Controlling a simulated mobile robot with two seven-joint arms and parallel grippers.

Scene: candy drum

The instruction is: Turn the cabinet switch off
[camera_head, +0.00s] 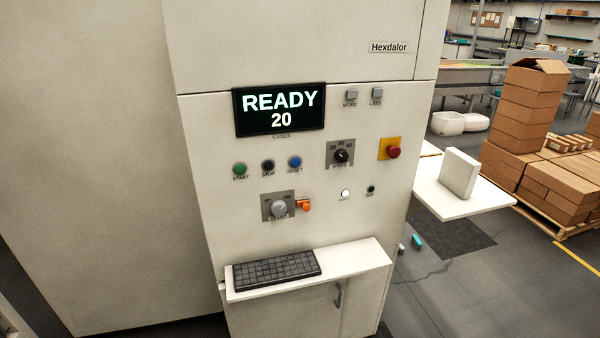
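The light grey cabinet (210,170) stands in front of me, its control panel facing me. A large round rotary switch (278,208) sits on a grey plate low on the panel, with an orange tab (304,205) at its right. Its lettering is too small to read surely. A smaller black speed knob (341,156) sits higher, to the right. The display (280,109) reads READY 20. Neither of my grippers shows in the head view.
Green (240,168), black (268,165) and blue (295,161) buttons and a red emergency knob (393,152) are on the panel. A keyboard (276,270) lies on a shelf (355,258) below. A white side table (450,203) and stacked cartons (528,110) stand right.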

